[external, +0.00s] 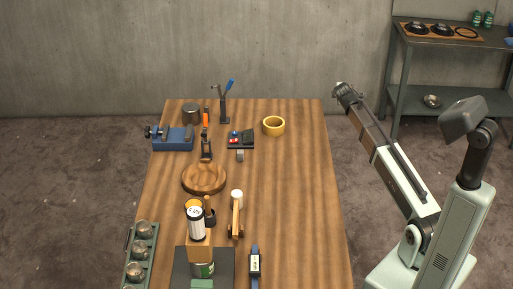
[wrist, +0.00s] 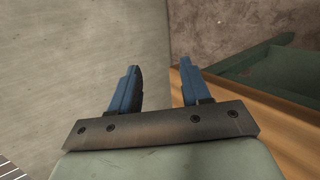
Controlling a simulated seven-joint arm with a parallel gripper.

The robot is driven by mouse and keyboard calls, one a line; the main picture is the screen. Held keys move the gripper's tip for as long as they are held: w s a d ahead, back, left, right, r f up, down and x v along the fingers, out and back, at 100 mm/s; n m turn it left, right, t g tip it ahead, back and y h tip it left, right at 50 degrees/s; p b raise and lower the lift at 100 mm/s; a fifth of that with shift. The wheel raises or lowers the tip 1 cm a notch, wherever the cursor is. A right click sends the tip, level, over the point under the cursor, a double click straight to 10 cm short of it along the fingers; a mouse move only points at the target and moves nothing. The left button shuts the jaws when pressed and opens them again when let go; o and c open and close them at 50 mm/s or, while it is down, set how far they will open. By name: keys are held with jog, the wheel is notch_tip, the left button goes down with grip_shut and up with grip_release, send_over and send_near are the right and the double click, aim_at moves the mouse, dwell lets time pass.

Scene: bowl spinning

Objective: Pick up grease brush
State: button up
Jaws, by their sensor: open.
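My gripper (wrist: 160,72) is open in the wrist view, its two blue fingers apart with nothing between them. In the external view my arm rises at the right, off the table, and I cannot make out the fingers there. I cannot tell for sure which item is the grease brush. My gripper is apart from all of these.
The wooden table (external: 300,200) is bare along its right side. A round wooden board (external: 204,178), blue vise (external: 174,139), yellow tape roll (external: 273,126), wooden-handled tool (external: 236,215) and jar tray (external: 154,236) occupy the left and middle. A shelf (external: 440,99) stands at the back right.

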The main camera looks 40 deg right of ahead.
jog(key=w+a+r+n+t, duration=0.1)
jog(key=w+a+n, duration=0.15)
jog(key=a, duration=0.75)
jog(key=w+a+r+n+t, duration=0.15)
jog(key=a+n, duration=0.25)
jog(key=a, duration=0.5)
jog(key=w+a+r+n+t, duration=0.1)
jog(key=w+a+n+t, duration=0.15)
jog(key=a, duration=0.75)
jog(key=r+n+t+y, duration=0.1)
jog(key=n+t+y, duration=0.7)
jog(key=n, duration=1)
send_over(209, 201)
jog(key=s, duration=0.4)
jog(key=g+y, duration=0.1)
jog(key=shift+f, duration=3.1)
jog(key=shift+w+f, duration=0.15)
jog(key=shift+w, duration=0.05)
jog(key=w, duration=0.4)
jog(key=shift+w, duration=0.35)
grip_shut()
